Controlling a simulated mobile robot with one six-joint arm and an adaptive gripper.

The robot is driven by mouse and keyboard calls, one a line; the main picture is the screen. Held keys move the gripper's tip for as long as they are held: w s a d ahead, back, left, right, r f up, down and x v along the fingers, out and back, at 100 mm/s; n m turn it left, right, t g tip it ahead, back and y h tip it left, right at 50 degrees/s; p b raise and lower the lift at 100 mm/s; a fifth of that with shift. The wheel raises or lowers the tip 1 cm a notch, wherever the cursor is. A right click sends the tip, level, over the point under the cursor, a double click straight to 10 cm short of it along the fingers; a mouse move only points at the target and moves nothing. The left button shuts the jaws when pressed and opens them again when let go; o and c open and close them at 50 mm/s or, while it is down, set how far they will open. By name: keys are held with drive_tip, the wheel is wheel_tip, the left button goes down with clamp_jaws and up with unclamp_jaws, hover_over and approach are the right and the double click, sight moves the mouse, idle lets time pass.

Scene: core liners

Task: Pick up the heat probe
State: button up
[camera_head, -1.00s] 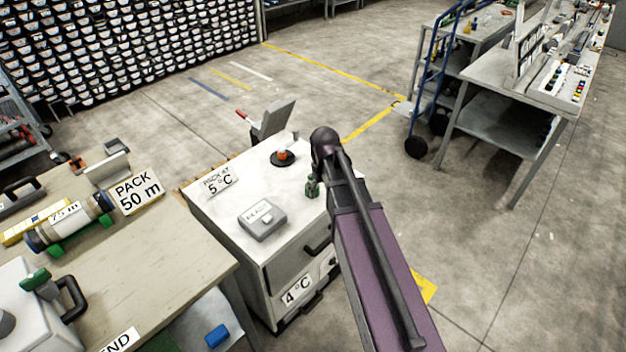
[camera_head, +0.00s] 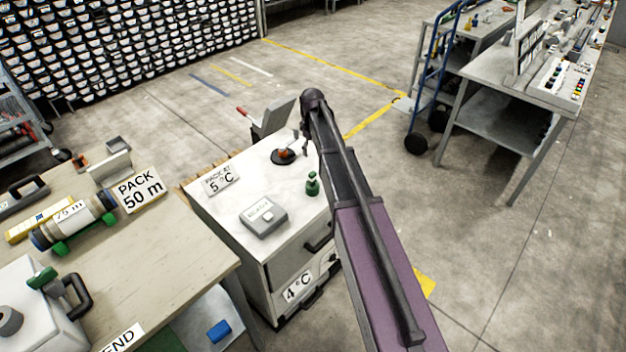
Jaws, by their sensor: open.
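No object is plainly marked as the heat probe. A small orange-red object (camera_head: 284,154) on a black round base sits near the far right edge of the white cabinet top (camera_head: 232,208). A green bottle-shaped object (camera_head: 312,184) stands nearer, by the cabinet's right edge. I cannot tell if either is the probe. My gripper (camera_head: 304,132), at the far end of my arm, is small and partly hidden by it. It is open, just right of the orange-red object and apparently above the top; exact height is unclear.
A grey box (camera_head: 264,217) and a "PACK AT 5 °C" sign (camera_head: 221,180) are on the cabinet. A grey panel with a red-tipped handle (camera_head: 272,117) stands behind. A cluttered bench (camera_head: 180,245) is left. A blue-framed cart (camera_head: 428,90) stands right; floor between is clear.

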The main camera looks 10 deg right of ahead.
sight(312, 173)
drive_tip(key=shift+f, duration=0.15)
wheel_tip(312, 173, down, 8)
drive_tip(key=b, duration=0.8)
drive_tip(key=shift+f+b, duration=0.15)
drive_tip(key=shift+b, duration=0.15)
drive_tip(key=shift+w+f+b, duration=0.1)
drive_tip(key=shift+f+b, duration=2.5)
clamp_jaws()
